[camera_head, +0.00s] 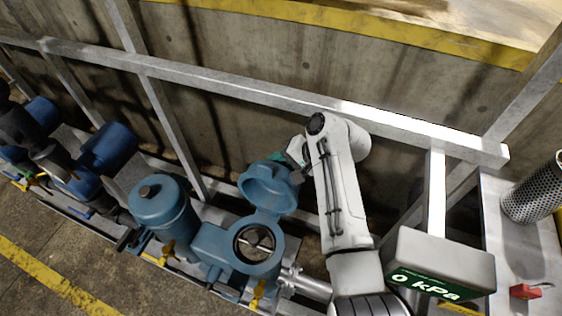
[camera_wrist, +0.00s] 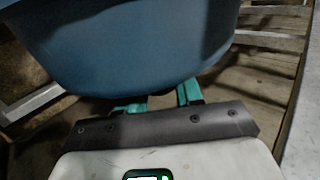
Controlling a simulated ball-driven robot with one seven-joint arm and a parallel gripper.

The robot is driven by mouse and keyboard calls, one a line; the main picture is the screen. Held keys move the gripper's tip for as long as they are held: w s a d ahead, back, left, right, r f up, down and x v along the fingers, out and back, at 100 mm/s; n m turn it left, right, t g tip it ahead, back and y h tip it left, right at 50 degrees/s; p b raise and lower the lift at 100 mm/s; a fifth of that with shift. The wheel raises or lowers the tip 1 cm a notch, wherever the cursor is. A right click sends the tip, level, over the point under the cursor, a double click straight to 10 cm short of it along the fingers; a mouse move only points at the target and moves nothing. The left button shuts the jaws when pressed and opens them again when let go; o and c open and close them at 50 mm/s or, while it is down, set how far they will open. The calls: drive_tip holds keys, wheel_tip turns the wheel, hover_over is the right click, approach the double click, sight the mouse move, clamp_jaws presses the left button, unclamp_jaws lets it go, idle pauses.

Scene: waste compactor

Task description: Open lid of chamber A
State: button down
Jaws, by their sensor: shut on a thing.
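The blue round lid (camera_head: 268,188) stands raised on the blue chamber body (camera_head: 218,245), whose round mouth is uncovered. The inside of the lid faces the head camera. My gripper (camera_wrist: 160,100) has teal fingers at the lid's lower edge in the wrist view, where the lid (camera_wrist: 130,50) fills the upper part. In the head view my gripper (camera_head: 282,158) is at the lid's upper edge, partly hidden behind it. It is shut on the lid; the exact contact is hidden.
A closed blue vessel (camera_head: 160,203) stands left of the chamber, with blue pumps (camera_head: 108,148) farther left. A grey display box (camera_head: 440,262) reading 0 kPa is at right. A metal rail (camera_head: 240,87) runs behind, before a concrete wall.

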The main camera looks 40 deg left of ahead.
drive_tip(key=shift+w+a+r, duration=0.1)
drive_tip(key=shift+w+r, duration=0.1)
drive_tip(key=shift+r, duration=0.05)
drive_tip(key=c, duration=1)
unclamp_jaws()
drive_tip(key=shift+o, duration=0.9)
drive_tip(key=shift+s+f, duration=0.1)
drive_tip(key=shift+f, duration=0.05)
drive_tip(key=p+v, duration=0.8)
drive_tip(key=v, duration=0.3)
drive_tip(key=shift+s, duration=0.1)
